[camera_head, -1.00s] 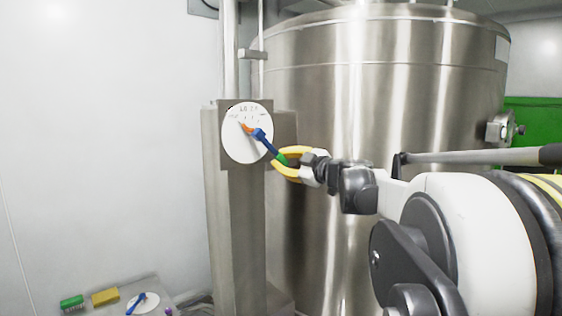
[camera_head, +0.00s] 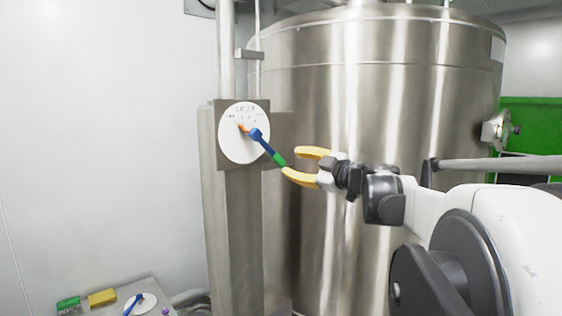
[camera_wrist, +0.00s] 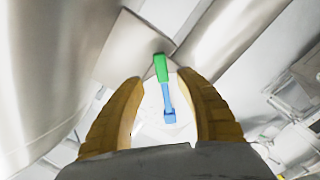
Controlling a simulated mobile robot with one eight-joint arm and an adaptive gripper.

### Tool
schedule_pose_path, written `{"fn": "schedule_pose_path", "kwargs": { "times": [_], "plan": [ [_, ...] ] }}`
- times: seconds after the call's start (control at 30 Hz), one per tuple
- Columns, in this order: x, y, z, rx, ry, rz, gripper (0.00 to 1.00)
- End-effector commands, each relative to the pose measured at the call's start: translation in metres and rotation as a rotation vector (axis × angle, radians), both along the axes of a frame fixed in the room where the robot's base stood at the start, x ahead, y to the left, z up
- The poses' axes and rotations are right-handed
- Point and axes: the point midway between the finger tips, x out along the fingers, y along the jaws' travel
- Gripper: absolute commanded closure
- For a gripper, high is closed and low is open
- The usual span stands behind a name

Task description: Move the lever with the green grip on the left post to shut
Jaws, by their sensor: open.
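The lever (camera_head: 263,143) has a blue arm and a green grip (camera_head: 279,160). It is mounted on a round white dial plate (camera_head: 236,147) with small markings on the left post (camera_head: 243,220). An orange pointer (camera_head: 242,127) shows at its hub. The lever slants down and to the right in the head view. My gripper (camera_head: 301,166) has yellow fingers and is open, just right of the grip's end. In the wrist view the green grip (camera_wrist: 161,68) and blue arm lie between the two spread fingers (camera_wrist: 166,100), with gaps on both sides.
A large steel tank (camera_head: 370,110) stands behind the post and my arm. At lower left a table (camera_head: 150,287) holds a green block (camera_head: 68,304), a yellow block (camera_head: 102,298) and another white dial with a blue lever (camera_head: 139,303). The white wall at left is clear.

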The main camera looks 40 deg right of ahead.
Motion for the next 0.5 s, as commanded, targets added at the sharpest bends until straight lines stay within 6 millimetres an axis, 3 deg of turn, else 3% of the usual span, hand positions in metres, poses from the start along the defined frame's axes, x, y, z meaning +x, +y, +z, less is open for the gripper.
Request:
{"fn": "schedule_pose_path", "kwargs": {
  "times": [0.2,0.5],
  "plan": [
    [-0.039,-0.002,0.0,0.0,-0.001,-0.002,0.59],
    [-0.051,-0.002,0.0,0.0,-0.001,0.001,0.59]
  ]
}}
